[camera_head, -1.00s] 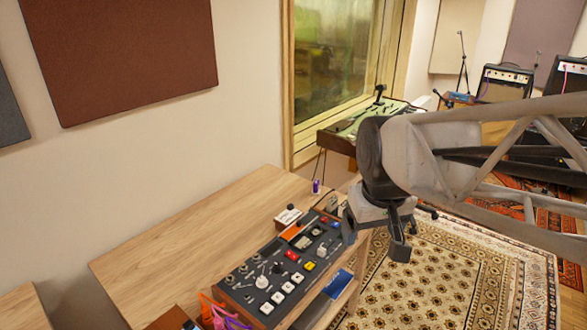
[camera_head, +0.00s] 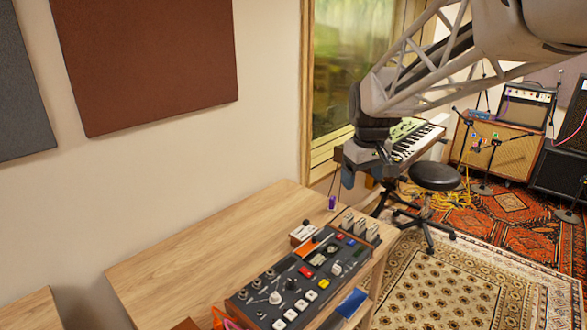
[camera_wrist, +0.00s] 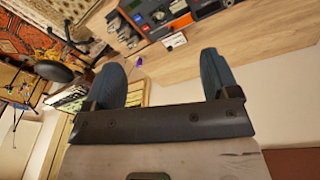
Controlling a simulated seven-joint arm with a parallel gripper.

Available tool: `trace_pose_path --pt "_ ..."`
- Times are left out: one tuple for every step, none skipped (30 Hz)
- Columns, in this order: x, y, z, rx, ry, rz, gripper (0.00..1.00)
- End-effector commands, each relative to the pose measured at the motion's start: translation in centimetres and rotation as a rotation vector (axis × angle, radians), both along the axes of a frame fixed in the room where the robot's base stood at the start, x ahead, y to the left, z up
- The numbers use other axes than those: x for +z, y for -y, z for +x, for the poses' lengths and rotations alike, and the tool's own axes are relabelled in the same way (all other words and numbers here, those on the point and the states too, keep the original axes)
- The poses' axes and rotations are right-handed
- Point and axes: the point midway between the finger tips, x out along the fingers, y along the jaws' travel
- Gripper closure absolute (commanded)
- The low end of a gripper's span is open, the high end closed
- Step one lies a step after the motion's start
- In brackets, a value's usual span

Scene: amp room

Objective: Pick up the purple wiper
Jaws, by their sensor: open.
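The purple wiper (camera_head: 332,203) is a small upright purple object at the far right corner of the wooden desk (camera_head: 190,235). It also shows in the wrist view as a small purple spot (camera_wrist: 139,61), between my two fingers in the picture and well beyond them. My gripper (camera_head: 366,178) is open and empty. It hangs above and slightly to the right of the wiper, near the desk's far end, in the head view. The two dark blue-grey fingers show wide apart in the wrist view (camera_wrist: 160,62).
A mixer (camera_head: 300,280) with many knobs stands on the desk in front of the wiper. A small white-topped box (camera_head: 303,232) and several small grey devices (camera_head: 358,228) are close by. A black stool (camera_head: 435,177) and keyboard (camera_head: 415,142) stand beyond. The desk's left part is bare.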

Motion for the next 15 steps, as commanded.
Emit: trace_pose_path --pt "-0.2 0.1 1.3 0.014 -0.005 -0.002 0.19" --pt "-0.3 0.1 1.9 0.022 -0.007 -0.003 0.19" --pt "-0.4 0.1 2.9 0.034 -0.009 -0.005 0.19" --pt "-0.5 0.2 3.5 0.042 -0.01 -0.006 0.19" --pt "-0.7 0.2 4.2 0.051 -0.014 -0.007 0.19" --pt "-0.8 0.2 5.1 0.062 -0.015 -0.009 0.19" --pt "-1.0 0.3 5.8 0.072 -0.017 -0.01 0.19" --pt "-1.1 0.3 6.5 0.08 -0.019 -0.011 0.19" --pt "-1.3 0.3 7.4 0.092 -0.021 -0.013 0.19" --pt "-1.5 0.4 8.1 0.102 -0.023 -0.014 0.19" --pt "-1.6 0.4 8.7 0.11 -0.025 -0.015 0.19" --pt "-1.8 0.5 9.7 0.122 -0.027 -0.015 0.19" --pt "-2.0 0.5 10.3 0.131 -0.029 -0.018 0.19" --pt "-2.2 0.5 11.0 0.14 -0.031 -0.018 0.19" --pt "-2.5 0.6 11.9 0.151 -0.033 -0.019 0.19"
